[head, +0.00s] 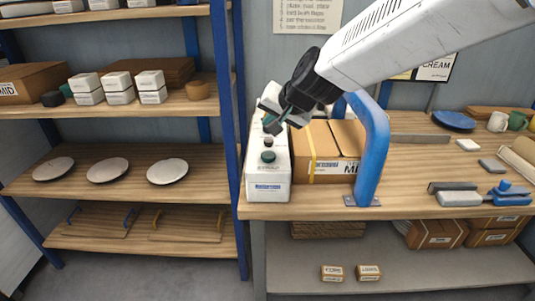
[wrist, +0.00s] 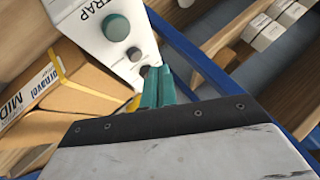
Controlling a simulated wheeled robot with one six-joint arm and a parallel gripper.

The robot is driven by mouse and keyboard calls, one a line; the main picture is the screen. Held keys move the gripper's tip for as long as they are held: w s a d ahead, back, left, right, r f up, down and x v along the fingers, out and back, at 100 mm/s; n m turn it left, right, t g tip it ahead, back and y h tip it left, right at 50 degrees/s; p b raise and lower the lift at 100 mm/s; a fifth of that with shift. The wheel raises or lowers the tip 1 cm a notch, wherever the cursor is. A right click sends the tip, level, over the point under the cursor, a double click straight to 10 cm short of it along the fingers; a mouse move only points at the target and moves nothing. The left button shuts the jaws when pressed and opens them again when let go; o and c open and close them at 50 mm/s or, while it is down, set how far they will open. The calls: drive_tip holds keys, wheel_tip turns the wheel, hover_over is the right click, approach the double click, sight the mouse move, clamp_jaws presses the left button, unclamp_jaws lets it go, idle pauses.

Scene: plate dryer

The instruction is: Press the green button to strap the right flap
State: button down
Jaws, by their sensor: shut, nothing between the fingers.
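The white strapping unit (head: 268,178) stands at the left end of the bench. Its large green button (head: 268,156) is on the top face, with a smaller dark button (head: 268,141) behind it. The green button also shows in the wrist view (wrist: 116,27), beside the lettering "TRAP". My gripper (head: 272,124) is shut and empty above the unit's rear part, behind the green button. In the wrist view its teal fingertips (wrist: 158,72) are together, apart from the green button and close to a small dark button. The cardboard box (head: 328,145) has a yellow strap (head: 310,165) near its left side.
A blue post (head: 374,150) rises at the box's right front. The wooden bench (head: 420,180) holds a blue plate (head: 453,119), mugs and grey blocks farther right. Shelves with white boxes (head: 119,90) and plates (head: 108,170) stand left.

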sight(270, 156)
drive_tip(key=shift+f, duration=3.2)
drive_tip(key=shift+f, duration=0.45)
drive_tip(key=shift+f, duration=0.55)
idle(0.4)
drive_tip(key=shift+r, duration=1)
drive_tip(key=shift+r, duration=2.5)
